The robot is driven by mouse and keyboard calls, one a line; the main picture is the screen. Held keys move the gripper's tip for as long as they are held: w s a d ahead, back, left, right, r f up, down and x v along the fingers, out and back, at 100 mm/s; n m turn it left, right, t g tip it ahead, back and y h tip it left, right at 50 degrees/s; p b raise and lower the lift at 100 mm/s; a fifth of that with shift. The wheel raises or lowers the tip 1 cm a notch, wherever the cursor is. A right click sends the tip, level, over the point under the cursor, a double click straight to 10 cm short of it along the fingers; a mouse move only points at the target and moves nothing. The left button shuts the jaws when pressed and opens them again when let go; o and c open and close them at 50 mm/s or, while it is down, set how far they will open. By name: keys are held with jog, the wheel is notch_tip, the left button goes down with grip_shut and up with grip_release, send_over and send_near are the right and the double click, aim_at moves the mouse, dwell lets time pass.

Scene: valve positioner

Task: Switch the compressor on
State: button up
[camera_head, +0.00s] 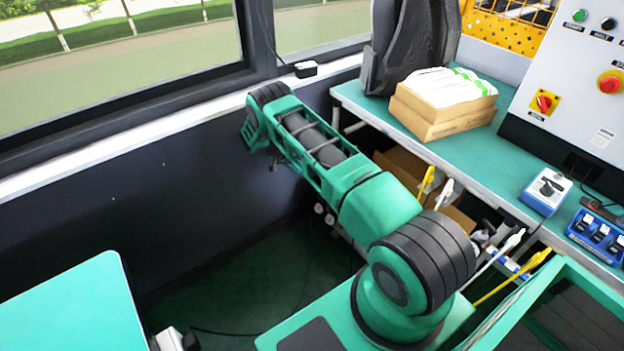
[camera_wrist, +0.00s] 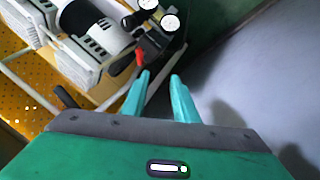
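The compressor (camera_wrist: 92,30) shows at the upper left of the wrist view, a white and black machine with two round pale gauges at its right end. A small red part (camera_wrist: 140,56), which looks like its switch, sits below the gauges. My gripper (camera_wrist: 160,75) has two teal fingers with a clear gap between them and nothing in it. The left fingertip appears just below the red part in the picture; I cannot tell whether they touch. In the head view my arm hides most of that area, and my gripper cannot be made out.
A teal workbench (camera_head: 465,165) at the right carries cardboard boxes (camera_head: 440,115), a blue-and-white switch box (camera_head: 546,190) and a control panel (camera_head: 575,80). In the wrist view, pale frame bars (camera_wrist: 115,93) run near the fingers. A grey surface (camera_wrist: 255,85) lies to the right.

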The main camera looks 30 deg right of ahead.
jog(key=s+d+r+t+y, duration=0.1)
jog(key=s+d+r+y, duration=0.2)
jog(key=s+d+y, duration=0.5)
jog(key=shift+n+h, duration=0.5)
jog(key=shift+h, duration=0.2)
jog(key=f, duration=0.3)
jog(key=w+d+f, duration=0.1)
jog(key=f, duration=0.3)
jog(key=w+f, duration=0.1)
jog(key=f, duration=0.2)
jog(key=shift+w+d+f, duration=0.15)
jog(key=shift+f, duration=0.1)
